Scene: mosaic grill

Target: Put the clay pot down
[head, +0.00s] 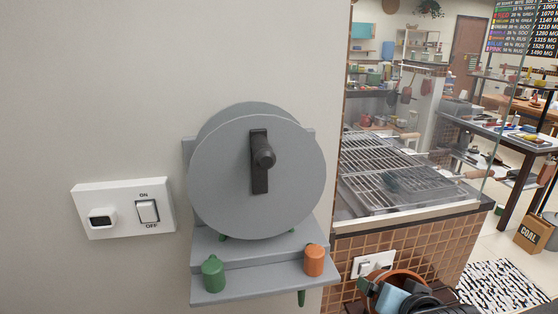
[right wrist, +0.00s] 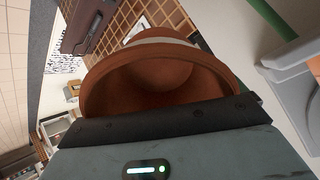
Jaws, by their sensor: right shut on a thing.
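The clay pot (right wrist: 150,85) is reddish-brown and fills the middle of the right wrist view, its wide open mouth facing the camera. My right gripper (right wrist: 165,120) is shut on its rim. In the head view the clay pot (head: 408,275) shows at the bottom right, beside the tiled counter, partly hidden by my right gripper (head: 392,292). Its lower part is out of the frame. I cannot tell from the head view whether the pot touches anything below. My left gripper is not in view.
A grey wall device with a round disc (head: 225,180) and a shelf with a green knob (head: 213,273) and an orange knob (head: 314,260) is left of the pot. A grill (head: 400,185) tops the tiled counter (head: 440,245).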

